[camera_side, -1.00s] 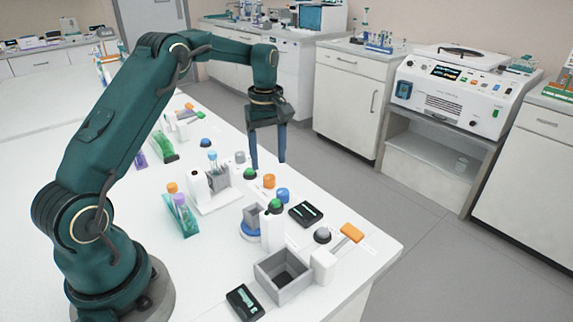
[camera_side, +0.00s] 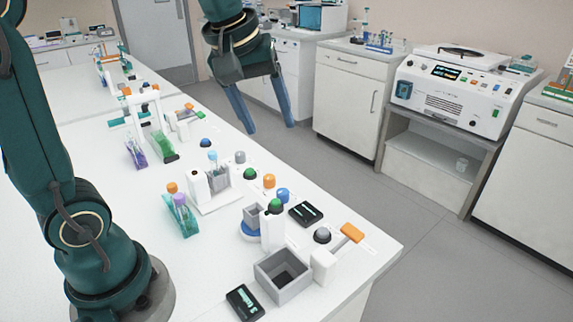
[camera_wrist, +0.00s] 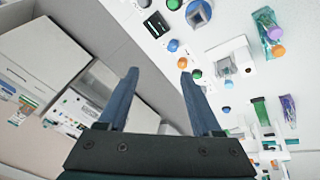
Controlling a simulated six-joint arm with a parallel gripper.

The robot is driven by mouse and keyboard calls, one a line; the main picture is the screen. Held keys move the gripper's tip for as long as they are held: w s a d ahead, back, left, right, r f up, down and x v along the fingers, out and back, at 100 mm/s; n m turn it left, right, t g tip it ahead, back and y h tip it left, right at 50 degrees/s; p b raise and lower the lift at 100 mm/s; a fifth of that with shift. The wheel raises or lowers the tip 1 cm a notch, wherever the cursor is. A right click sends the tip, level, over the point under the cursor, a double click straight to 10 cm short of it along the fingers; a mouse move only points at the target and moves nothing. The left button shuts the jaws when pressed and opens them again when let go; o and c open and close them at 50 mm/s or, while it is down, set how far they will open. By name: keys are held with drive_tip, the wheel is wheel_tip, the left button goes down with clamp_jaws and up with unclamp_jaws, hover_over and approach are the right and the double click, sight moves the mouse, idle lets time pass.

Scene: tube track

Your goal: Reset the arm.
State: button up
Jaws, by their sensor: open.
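My gripper (camera_side: 270,130) is raised well above the far edge of the white bench in the side view. Its two blue fingers are spread apart with nothing between them. In the wrist view the open fingers (camera_wrist: 158,78) also show empty, with the bench edge and grey floor behind them. My upper arm stands nearly upright at the left of the side view, and its upper part runs out of the top of the picture.
A white machine (camera_side: 455,90) stands across the floor. The air around my gripper is clear.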

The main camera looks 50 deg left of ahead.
drive_tip(key=s+d+f+m, duration=0.2)
drive_tip(key=s+f+m, duration=0.1)
drive_tip(key=s, duration=0.3)
drive_tip(key=s+d+f+m+t, duration=0.1)
drive_tip(key=s+d+f+m, duration=0.1)
drive_tip(key=s+m, duration=0.4)
drive_tip(key=shift+s+f+h, duration=0.2)
drive_tip(key=shift+f+h, duration=0.1)
drive_tip(key=shift+f, duration=0.1)
